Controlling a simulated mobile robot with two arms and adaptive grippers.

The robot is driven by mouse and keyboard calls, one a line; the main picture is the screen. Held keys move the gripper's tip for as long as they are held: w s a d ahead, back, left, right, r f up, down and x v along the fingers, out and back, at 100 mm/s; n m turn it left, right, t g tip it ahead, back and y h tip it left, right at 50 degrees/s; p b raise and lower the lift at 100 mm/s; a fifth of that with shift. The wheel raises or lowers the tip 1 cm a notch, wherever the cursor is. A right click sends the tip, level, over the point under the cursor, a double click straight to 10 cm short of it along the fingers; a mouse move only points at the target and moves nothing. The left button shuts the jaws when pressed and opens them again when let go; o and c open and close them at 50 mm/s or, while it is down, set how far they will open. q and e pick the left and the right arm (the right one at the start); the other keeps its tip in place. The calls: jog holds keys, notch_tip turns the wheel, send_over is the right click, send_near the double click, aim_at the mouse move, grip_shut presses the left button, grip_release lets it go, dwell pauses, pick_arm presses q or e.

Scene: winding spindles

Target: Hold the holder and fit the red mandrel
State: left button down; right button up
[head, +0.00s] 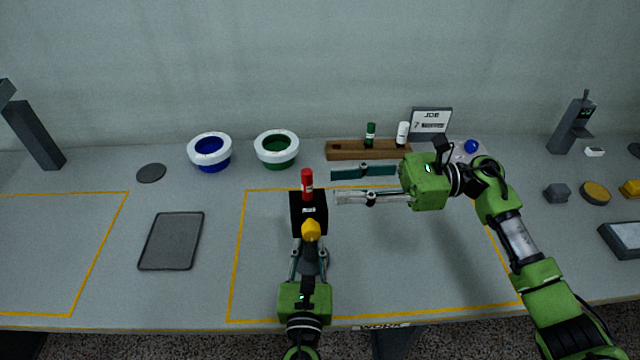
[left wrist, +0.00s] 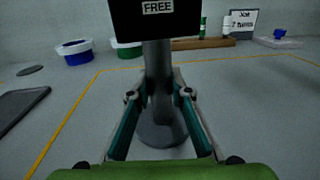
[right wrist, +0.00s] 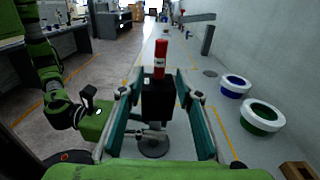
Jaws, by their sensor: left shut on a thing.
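The holder is a black block (head: 297,226) on a grey post (left wrist: 157,75) with a round base (left wrist: 160,130); its label reads FREE. A yellow knob (head: 311,230) shows in front of the block in the head view. The red mandrel (head: 307,183) stands upright at the top of the block; it also shows in the right wrist view (right wrist: 160,58). How deep it sits is hidden. My left gripper (left wrist: 158,95) is shut on the holder's post. My right gripper (head: 336,185) is open and empty, just right of the mandrel, with its fingers pointing toward it.
A wooden rack (head: 350,154) at the back carries a green mandrel (head: 370,134) and a white mandrel (head: 403,134), with an empty hole at its left. Blue (head: 210,153) and green (head: 277,152) white-rimmed bowls stand left of it. The yellow-outlined work area is otherwise clear.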

jog(key=d, duration=0.5)
pick_arm(q)
jog(key=c, duration=1.8)
grip_release()
jog(key=shift+o, duration=0.2)
